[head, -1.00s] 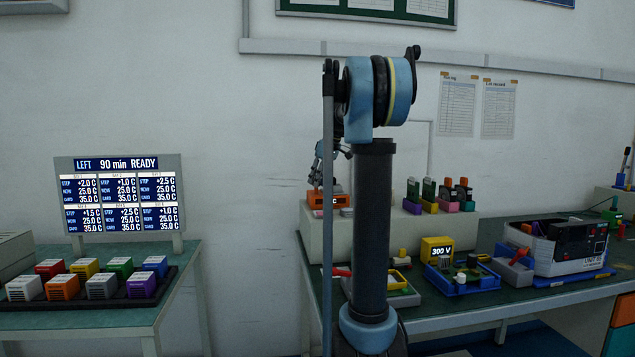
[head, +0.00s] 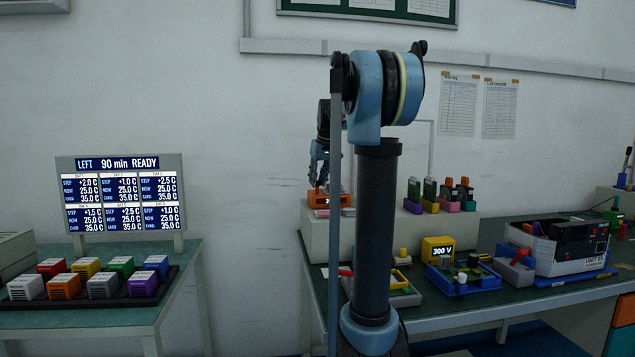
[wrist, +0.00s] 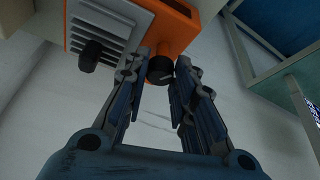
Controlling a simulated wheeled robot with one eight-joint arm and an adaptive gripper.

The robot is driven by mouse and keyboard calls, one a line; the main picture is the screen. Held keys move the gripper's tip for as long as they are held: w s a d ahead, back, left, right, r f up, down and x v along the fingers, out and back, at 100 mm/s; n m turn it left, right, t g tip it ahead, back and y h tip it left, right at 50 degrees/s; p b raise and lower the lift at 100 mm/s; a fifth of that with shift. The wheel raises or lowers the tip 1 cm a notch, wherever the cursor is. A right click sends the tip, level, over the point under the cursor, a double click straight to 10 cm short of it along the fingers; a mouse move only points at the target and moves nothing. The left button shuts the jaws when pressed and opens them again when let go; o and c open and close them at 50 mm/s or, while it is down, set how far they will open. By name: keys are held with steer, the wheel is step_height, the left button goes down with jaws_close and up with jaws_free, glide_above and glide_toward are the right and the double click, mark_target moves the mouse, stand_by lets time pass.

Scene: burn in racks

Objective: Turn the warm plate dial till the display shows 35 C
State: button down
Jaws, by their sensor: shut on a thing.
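The warm plate is a small orange box (head: 330,199) on the raised pale block at the left end of the right bench. In the wrist view its orange body (wrist: 178,30) carries a pale ribbed plate (wrist: 112,22) and a round black dial (wrist: 160,70). A second black knob (wrist: 90,55) sits on the pale part. My gripper (wrist: 161,68) is shut on the dial, with a fingertip on either side. In the head view my gripper (head: 319,178) reaches down to the box. The number on its display is too small to read.
A screen (head: 120,192) above the left table reads "LEFT 90 min READY". Several coloured blocks (head: 88,280) lie in a black tray. Several coloured holders (head: 440,195) stand right of the warm plate. A yellow "300 V" box (head: 437,249) stands below. My arm column hides part of the bench.

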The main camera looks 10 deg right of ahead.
steer(key=shift+a+m+h, duration=0.1)
steer(key=shift+m+h, duration=0.3)
steer(key=shift+m, duration=0.7)
steer(key=c, duration=1.6)
jaws_free()
steer(key=v, duration=1.1)
steer(key=shift+s+r, duration=0.25)
steer(key=shift+r, duration=0.1)
